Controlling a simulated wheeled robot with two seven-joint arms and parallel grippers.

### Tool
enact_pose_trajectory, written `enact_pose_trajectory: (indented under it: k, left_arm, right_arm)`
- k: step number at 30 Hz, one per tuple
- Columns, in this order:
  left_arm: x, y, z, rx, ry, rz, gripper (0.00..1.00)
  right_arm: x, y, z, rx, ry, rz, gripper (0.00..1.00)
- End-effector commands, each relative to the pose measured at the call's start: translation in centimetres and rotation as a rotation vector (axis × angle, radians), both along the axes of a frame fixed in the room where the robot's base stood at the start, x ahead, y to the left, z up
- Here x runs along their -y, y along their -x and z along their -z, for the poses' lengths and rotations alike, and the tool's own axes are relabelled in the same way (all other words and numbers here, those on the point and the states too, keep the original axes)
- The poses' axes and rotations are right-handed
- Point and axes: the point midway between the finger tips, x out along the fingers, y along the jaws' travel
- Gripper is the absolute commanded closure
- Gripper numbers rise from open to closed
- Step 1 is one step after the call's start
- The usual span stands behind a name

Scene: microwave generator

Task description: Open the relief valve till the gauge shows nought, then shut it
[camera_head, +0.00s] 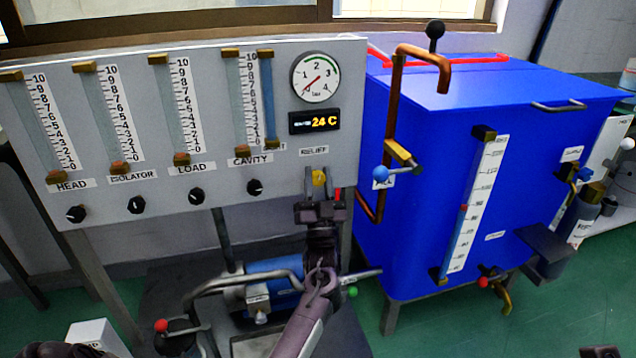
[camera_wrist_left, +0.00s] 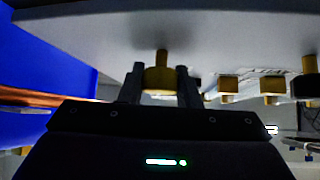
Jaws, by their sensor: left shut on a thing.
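The relief valve (camera_head: 319,177) is a small brass-yellow knob on the panel's lower right, under the RELIEF label (camera_head: 314,152). My left gripper (camera_head: 320,190) is shut on it from below. In the left wrist view the two fingers stand on either side of the yellow knob (camera_wrist_left: 160,79), with its stem running up into the panel. The fingers partly hide the knob, so its turn cannot be told. The round gauge (camera_head: 316,77) is above; its red needle points down and left, near the low end of the scale.
The white panel (camera_head: 215,190) carries several flow tubes and black knobs to the left. A blue tank (camera_head: 440,200) stands close on the right, with a copper pipe (camera_head: 393,110) and a blue-knobbed lever (camera_head: 381,173) near my gripper. A blue pump (camera_head: 274,270) is below.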

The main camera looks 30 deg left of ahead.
Motion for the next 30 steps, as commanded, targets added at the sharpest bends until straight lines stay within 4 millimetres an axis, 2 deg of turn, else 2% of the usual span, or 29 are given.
enact_pose_trajectory:
  k: [12, 13, 17, 26, 30]
  left_arm:
    - [0.0, 0.0, 0.2, 0.000, 0.005, -0.001, 0.93]
    - [0.0, 0.0, 0.2, 0.000, 0.005, -0.001, 0.66]
    - [0.0, 0.0, 0.1, 0.001, 0.005, -0.001, 0.49]
    - [0.1, 0.1, 0.1, 0.002, 0.004, 0.000, 0.48]
    - [0.7, 0.8, 1.1, 0.001, 0.005, 0.001, 0.48]
  right_arm:
    - [0.0, 0.0, 0.0, -0.001, 0.000, 0.001, 0.64]
    - [0.0, 0.0, 0.0, -0.001, 0.000, 0.001, 0.64]
    - [0.0, -0.1, 0.0, -0.002, -0.001, 0.001, 0.64]
    - [0.0, 0.0, 0.0, -0.001, -0.002, 0.001, 0.64]
    - [0.0, 0.0, -0.3, -0.001, -0.002, 0.001, 0.64]
